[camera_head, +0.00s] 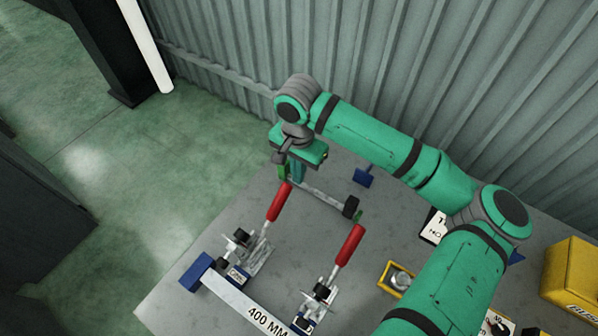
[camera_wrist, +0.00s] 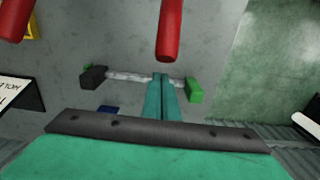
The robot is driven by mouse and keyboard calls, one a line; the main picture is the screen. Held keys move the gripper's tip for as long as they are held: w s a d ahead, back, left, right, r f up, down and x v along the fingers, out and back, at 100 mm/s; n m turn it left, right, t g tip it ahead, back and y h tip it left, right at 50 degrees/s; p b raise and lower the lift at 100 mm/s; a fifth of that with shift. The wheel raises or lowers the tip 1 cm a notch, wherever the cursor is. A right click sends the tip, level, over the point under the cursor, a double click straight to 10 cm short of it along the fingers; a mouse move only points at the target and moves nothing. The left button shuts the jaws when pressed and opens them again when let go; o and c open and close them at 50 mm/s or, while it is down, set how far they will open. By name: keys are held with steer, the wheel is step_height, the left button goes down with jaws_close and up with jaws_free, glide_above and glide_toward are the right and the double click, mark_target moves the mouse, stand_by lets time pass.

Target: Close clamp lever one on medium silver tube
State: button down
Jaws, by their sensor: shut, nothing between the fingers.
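A silver bar printed "400 MM" (camera_head: 235,299) with a blue end lies along the front of the grey table. Two clamps with upright, tilted red lever handles stand behind it: a left red handle (camera_head: 278,203) and a right red handle (camera_head: 351,245). My gripper (camera_head: 297,179) is just behind the top of the left handle, fingers pointing down. In the wrist view my gripper (camera_wrist: 162,78) is shut and empty. The nearer red handle (camera_wrist: 170,32) shows just beyond the fingertips, apart in the picture; the other red handle (camera_wrist: 14,18) is at top left.
A thin silver rod (camera_head: 325,198) lies behind the clamps, with a green block (camera_wrist: 194,90) and a black block (camera_wrist: 93,77) at its ends. A blue block (camera_head: 363,177) lies behind it. A yellow tray (camera_head: 388,275) and yellow box (camera_head: 572,275) are right. A corrugated wall stands behind.

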mark_target(284, 188)
steer(key=shift+s+a, duration=0.45)
steer(key=shift+s, duration=0.2)
steer(key=shift+s+a, duration=0.45)
steer(key=shift+s, duration=0.2)
steer(key=shift+s+a+r, duration=0.45)
steer(key=shift+s+r, duration=0.15)
steer(key=shift+r, duration=0.05)
steer(key=shift+s+a+r, duration=0.4)
steer(key=shift+s+r, duration=0.15)
steer(key=shift+r, duration=0.05)
steer(key=shift+s+a, duration=0.1)
steer(key=shift+s+a+r, duration=0.4)
steer(key=shift+s+r, duration=0.15)
steer(key=shift+s+a+r, duration=0.15)
steer(key=shift+s+r, duration=0.3)
steer(key=shift+r, duration=0.2)
